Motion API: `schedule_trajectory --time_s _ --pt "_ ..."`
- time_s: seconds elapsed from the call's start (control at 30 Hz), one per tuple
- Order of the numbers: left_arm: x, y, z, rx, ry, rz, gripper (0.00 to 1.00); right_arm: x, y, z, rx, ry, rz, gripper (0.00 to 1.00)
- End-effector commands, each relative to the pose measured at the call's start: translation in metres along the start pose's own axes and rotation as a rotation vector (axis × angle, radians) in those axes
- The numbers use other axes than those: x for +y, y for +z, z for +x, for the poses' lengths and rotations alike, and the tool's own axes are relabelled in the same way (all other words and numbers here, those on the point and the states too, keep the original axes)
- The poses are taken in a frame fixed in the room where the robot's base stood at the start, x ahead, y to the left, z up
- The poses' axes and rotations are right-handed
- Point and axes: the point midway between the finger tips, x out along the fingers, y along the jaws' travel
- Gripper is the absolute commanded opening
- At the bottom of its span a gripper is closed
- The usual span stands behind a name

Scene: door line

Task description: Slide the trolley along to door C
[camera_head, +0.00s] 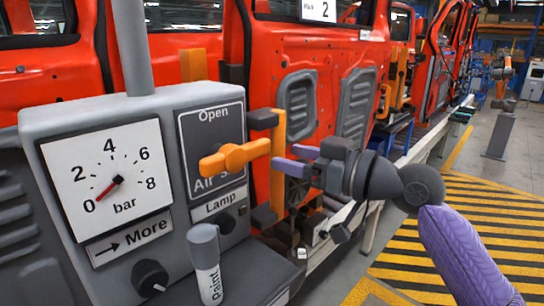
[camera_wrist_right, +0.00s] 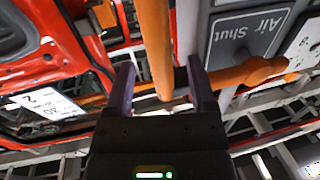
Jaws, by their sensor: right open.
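The grey box with a dial gauge (camera_head: 105,185) fills the left of the head view. An upright orange bar (camera_head: 278,190) stands on dark mounts at its right side, like a handle. I cannot tell for certain whether this is the trolley. My right gripper (camera_head: 282,156) is at the bar with its purple fingers apart. In the right wrist view the orange bar (camera_wrist_right: 154,35) lies between the open fingers (camera_wrist_right: 160,65), with gaps beside it. No label for door C can be read. My left gripper is not in view.
An orange air lever (camera_head: 235,157) sticks out from the box close to my right gripper. Red doors (camera_head: 345,65) line the back, one with a "2" sign (camera_head: 319,10). Yellow-black striped floor (camera_head: 490,220) is clear at right.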

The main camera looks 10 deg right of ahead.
Motion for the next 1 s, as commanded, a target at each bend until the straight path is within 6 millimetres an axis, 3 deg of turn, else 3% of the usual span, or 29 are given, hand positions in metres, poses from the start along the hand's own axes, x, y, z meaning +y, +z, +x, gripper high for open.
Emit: schedule_trajectory --time_s 0.1,0.27,0.67,0.77,0.87,0.97,1.0 --pt "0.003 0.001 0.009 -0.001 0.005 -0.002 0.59 0.000 0.004 -0.025 -0.004 0.002 -0.001 0.71" --pt "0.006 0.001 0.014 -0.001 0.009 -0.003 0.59 0.000 0.002 -0.044 -0.002 0.000 0.002 0.71" --pt "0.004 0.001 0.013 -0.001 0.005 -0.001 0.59 0.000 0.000 -0.047 0.000 0.000 0.001 0.71" --pt "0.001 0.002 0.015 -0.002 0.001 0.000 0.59 0.007 0.010 -0.045 -0.005 0.022 0.023 0.71" --pt "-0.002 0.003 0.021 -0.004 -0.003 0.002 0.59 0.043 0.063 -0.038 -0.047 0.139 0.120 0.71" --pt "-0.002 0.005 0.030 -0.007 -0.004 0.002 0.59 0.083 0.162 -0.040 -0.149 0.321 0.246 0.71" --pt "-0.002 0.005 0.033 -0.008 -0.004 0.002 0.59 0.093 0.204 -0.044 -0.200 0.389 0.289 0.71"
